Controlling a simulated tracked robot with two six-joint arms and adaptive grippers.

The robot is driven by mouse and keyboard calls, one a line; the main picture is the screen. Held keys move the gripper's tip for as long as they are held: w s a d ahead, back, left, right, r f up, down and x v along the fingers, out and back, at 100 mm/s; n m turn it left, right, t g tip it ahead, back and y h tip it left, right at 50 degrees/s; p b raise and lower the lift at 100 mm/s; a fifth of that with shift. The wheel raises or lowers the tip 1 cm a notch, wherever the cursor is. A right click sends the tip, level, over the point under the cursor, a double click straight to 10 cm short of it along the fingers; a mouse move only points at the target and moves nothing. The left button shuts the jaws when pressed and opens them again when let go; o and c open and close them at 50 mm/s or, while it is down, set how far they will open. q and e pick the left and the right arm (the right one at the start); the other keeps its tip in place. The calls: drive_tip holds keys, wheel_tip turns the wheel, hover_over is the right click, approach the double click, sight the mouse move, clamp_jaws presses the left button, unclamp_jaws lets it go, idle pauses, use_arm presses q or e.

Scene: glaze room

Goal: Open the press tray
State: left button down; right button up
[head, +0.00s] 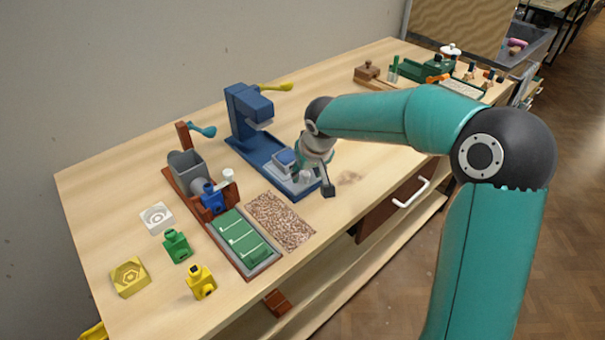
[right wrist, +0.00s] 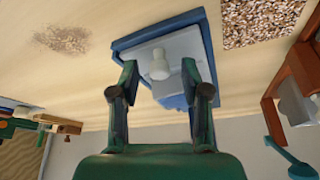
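The blue press (head: 246,112) stands upright on its blue base on the table, with a yellow lever at its top. Its light grey press tray (head: 296,182) lies at the front end of the base, with a pale round knob on it. In the right wrist view the tray (right wrist: 185,45) and its knob (right wrist: 158,66) show ahead of the fingers. My right gripper (head: 316,181) is over the front of the press. Its fingers are apart, one on each side of the knob in the wrist view, with gaps visible. My left gripper is not in view.
Left of the press stands a brown-framed machine (head: 186,172) with a grey hopper. A brown speckled mat (head: 280,220) and a tray of green pieces (head: 250,262) lie near the front edge. A drawer with a white handle (head: 411,192) is below the tabletop.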

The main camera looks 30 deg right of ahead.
drive_tip(key=v, duration=1.2)
drive_tip(key=shift+f, duration=0.1)
